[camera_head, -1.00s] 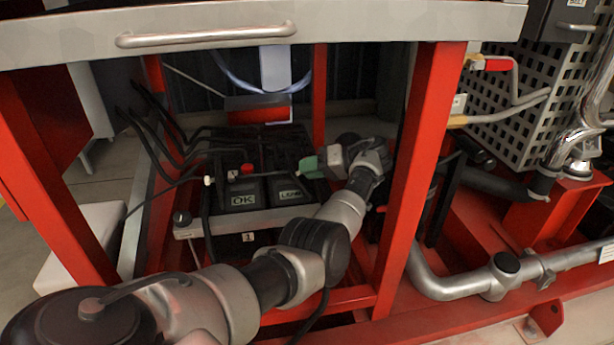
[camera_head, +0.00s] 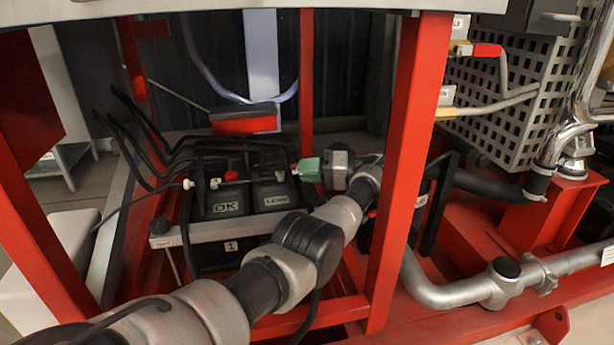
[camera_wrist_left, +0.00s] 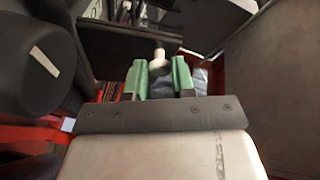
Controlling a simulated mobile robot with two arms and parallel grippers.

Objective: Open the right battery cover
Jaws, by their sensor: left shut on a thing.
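The right battery cover (camera_head: 274,186) is black and sits above the battery front that has a pale label, beside the battery marked OK (camera_head: 226,207). It looks lowered, though its rear edge is hard to make out. My left gripper (camera_head: 308,169) has green fingertips and is at the right side of this cover. In the left wrist view its two green fingers (camera_wrist_left: 164,78) are around a small white knob (camera_wrist_left: 159,60), which sits at the end of a dark bar. The fingers hide part of the knob. My right gripper is in neither view.
A red upright post (camera_head: 408,150) stands right of the batteries, close to my left arm. Black cables (camera_head: 150,150) run left of them. A red box (camera_head: 243,120) is behind. A grey pipe (camera_head: 450,288) lies lower right.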

